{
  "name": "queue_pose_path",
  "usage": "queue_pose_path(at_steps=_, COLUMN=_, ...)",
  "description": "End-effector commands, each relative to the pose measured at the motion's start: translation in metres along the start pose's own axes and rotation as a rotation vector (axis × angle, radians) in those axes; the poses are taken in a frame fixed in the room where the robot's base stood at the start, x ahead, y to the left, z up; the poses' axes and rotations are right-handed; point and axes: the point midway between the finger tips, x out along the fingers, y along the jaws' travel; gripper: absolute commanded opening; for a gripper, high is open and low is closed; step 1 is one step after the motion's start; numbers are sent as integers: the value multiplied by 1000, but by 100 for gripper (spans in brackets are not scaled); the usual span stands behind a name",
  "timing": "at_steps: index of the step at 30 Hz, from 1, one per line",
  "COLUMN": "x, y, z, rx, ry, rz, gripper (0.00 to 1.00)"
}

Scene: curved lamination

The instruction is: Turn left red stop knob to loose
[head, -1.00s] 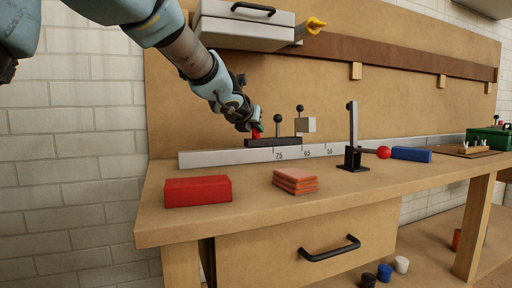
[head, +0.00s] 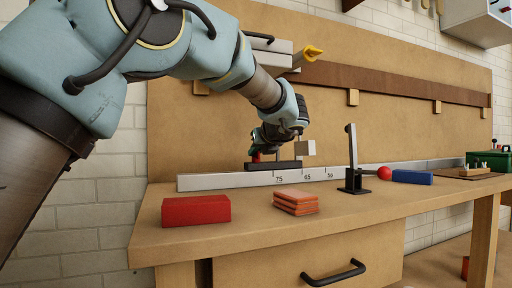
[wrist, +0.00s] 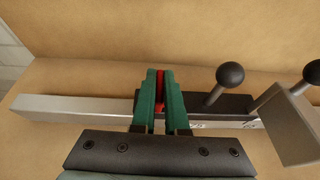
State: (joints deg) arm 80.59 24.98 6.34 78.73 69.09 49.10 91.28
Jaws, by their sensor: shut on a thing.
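The red stop knob (wrist: 160,88) sits at the left end of a dark stop block (wrist: 236,104) on the grey scale rail (wrist: 75,108). In the wrist view my gripper (wrist: 160,92) has its green fingers closed on both sides of the red knob. In the head view the knob (head: 256,157) shows as a small red patch under my gripper (head: 258,152), on the dark block (head: 275,166). My arm and gripper hide most of it. The knob's turn angle cannot be told.
A black ball-topped lever (wrist: 230,76) and a grey plate (wrist: 293,122) stand right of the knob. A red block (head: 196,210), stacked orange pads (head: 296,201), an upright black lever stand (head: 352,165) and a blue block (head: 412,177) lie on the bench.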

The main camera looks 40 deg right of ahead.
Motion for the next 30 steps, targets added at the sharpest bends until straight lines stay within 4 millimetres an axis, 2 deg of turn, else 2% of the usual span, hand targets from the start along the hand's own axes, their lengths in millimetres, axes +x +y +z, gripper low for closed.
queue_pose_path(at_steps=19, x=1, y=1, z=0, rx=-19, ry=0, rz=46, gripper=0)
queue_pose_path(at_steps=20, x=1, y=1, z=0, rx=-19, ry=0, rz=46, gripper=15)
queue_pose_path(at_steps=21, x=1, y=1, z=0, rx=-19, ry=0, rz=46, gripper=19)
queue_pose_path(at_steps=27, x=1, y=0, z=0, rx=-18, ry=0, rz=45, gripper=41)
queue_pose_path(at_steps=30, x=1, y=0, z=0, rx=-18, ry=0, rz=45, gripper=41)
